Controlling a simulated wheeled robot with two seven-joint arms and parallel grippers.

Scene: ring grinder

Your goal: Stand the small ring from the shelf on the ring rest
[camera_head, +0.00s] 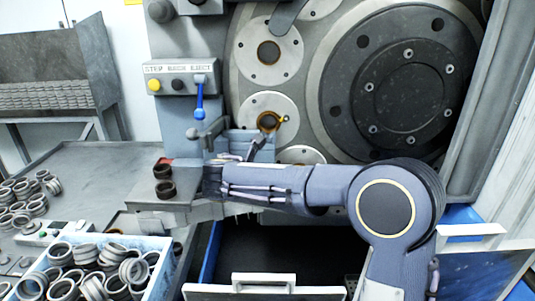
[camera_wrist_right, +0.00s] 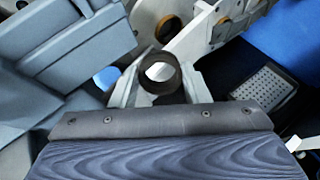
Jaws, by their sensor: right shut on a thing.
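My right gripper (camera_wrist_right: 160,85) is shut on a small dark ring (camera_wrist_right: 144,76) in the right wrist view, with a pale finger on each side of it. The ring's opening faces the camera. In the head view my right arm reaches in from the right, and its wrist hides the held ring. Two dark rings, a farther one (camera_head: 163,170) and a nearer one (camera_head: 165,190), lie on a grey shelf (camera_head: 145,203) left of that wrist. I cannot make out the ring rest for certain. My left gripper is out of view.
The grinder's large dark disc (camera_head: 395,80) stands behind my arm. A brown ring (camera_head: 268,121) sits at a pale round plate. A blue lever (camera_head: 199,100) hangs under the button panel (camera_head: 180,78). A bin (camera_head: 165,252) of several rings is at front left.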

